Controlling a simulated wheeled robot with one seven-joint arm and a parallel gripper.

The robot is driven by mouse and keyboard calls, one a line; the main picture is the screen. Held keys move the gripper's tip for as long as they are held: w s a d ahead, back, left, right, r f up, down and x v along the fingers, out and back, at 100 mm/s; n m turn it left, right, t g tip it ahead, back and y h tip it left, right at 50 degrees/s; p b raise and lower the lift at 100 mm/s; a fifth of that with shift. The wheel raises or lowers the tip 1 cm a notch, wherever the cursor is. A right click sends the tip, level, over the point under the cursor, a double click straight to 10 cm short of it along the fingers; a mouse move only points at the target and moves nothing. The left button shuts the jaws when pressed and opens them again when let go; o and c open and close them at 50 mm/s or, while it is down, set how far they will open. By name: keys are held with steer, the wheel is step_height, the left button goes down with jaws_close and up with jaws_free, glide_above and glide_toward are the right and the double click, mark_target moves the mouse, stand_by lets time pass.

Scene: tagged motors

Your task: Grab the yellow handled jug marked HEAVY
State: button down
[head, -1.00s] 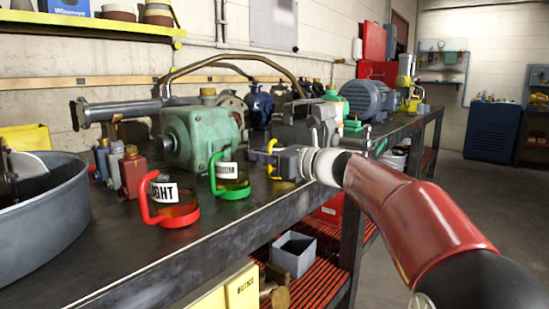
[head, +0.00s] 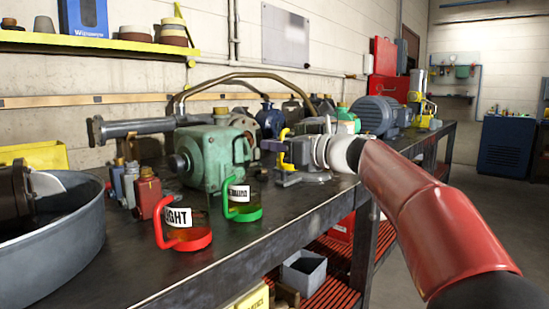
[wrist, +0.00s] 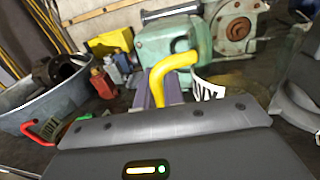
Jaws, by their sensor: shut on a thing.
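My gripper (head: 282,147) is shut on the yellow handle (head: 285,134) of a jug, with yellow showing above and below the jaws. The jug is held above the bench and its body is mostly hidden in the head view. In the wrist view the yellow handle (wrist: 172,76) rises between the jaws, and part of a white label with black letters (wrist: 207,88) shows beside it; the word cannot be read in full. The red-handled jug marked LIGHT (head: 183,228) and the green-handled jug (head: 241,200) stand on the bench to the left.
A green pump (head: 213,153) stands behind the jugs. A large grey basin (head: 60,235) is at the left. A grey vise base (head: 300,178) is just under my gripper, and a blue motor (head: 380,115) is farther right. The front strip of the bench (head: 235,245) is bare.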

step_height(320, 180, up, 12)
stand_by(0.7)
